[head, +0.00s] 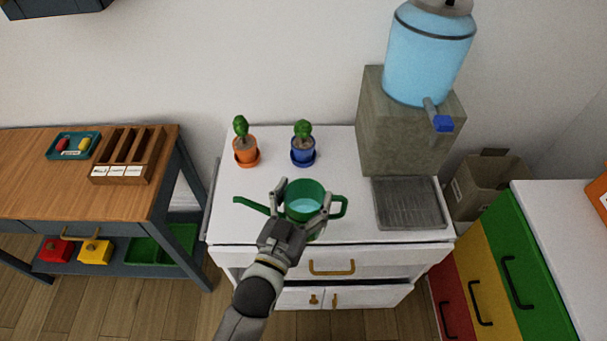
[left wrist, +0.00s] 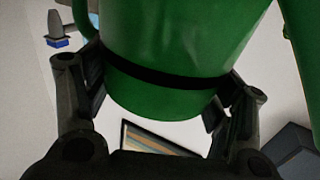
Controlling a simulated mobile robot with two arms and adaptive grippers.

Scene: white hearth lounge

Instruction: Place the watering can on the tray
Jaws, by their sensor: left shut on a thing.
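My left gripper (head: 306,203) is shut on the green watering can (head: 305,188), with its fingers around the can's body. The can also fills the upper part of the left wrist view (left wrist: 175,60). It looks upright over the front of the white cabinet top, spout to the left and handle to the right, with pale blue inside. I cannot tell how far it is above the surface. A grey ridged metal tray (head: 409,204) lies empty on the cabinet top, right of the can and apart from it. My right gripper is not in view.
A stone block (head: 400,140) with a blue water tank (head: 428,58) and tap (head: 442,124) stands behind the tray. Potted plants in orange (head: 245,151) and blue (head: 303,150) pots stand behind the can. The white cabinet top (head: 345,190) is bare between can and tray.

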